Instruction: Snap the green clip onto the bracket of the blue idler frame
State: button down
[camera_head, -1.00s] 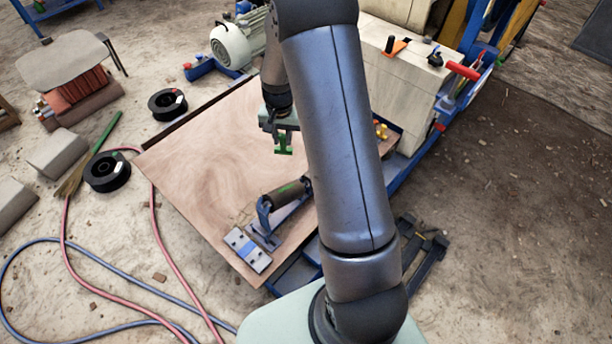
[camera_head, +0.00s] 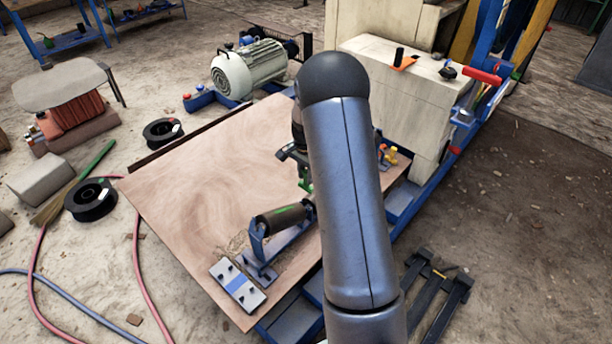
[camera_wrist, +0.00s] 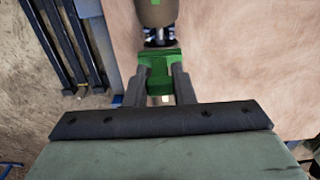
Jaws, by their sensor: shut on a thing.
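My gripper (camera_head: 304,170) is partly hidden behind my arm in the head view. In the wrist view my gripper (camera_wrist: 160,92) is shut on the green clip (camera_wrist: 158,66), which sits between its two dark fingers. A bit of the green clip (camera_head: 306,186) also shows in the head view, above the board. The blue idler frame (camera_head: 258,246) stands near the board's front edge and carries a dark roller (camera_head: 280,219) with a green mark. In the wrist view the roller (camera_wrist: 157,12) lies just ahead of the clip. I cannot tell whether clip and bracket touch.
The wooden board (camera_head: 190,180) has wide free room on its left. A metal plate with a blue stripe (camera_head: 238,284) lies by the idler frame. Yellow-topped parts (camera_head: 390,154) stand at the board's right. A grey motor (camera_head: 248,68) stands behind. A black rack (camera_head: 440,300) lies right.

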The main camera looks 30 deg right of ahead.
aim_at(306, 186)
jog(key=shift+a, duration=0.1)
jog(key=shift+f+b, duration=1.55)
jog(key=shift+f, duration=1.35)
jog(key=shift+f+b, duration=0.55)
jog(key=shift+f, duration=0.8)
jog(key=shift+r, duration=0.2)
jog(key=shift+r+p, duration=0.75)
jog(key=shift+r, duration=0.1)
dwell(1.0)
jog(key=shift+f+b, duration=0.45)
jog(key=shift+f, duration=0.6)
jog(key=c, duration=1.1)
grip_release()
jog(key=shift+c, duration=0.2)
jog(key=shift+r, duration=0.1)
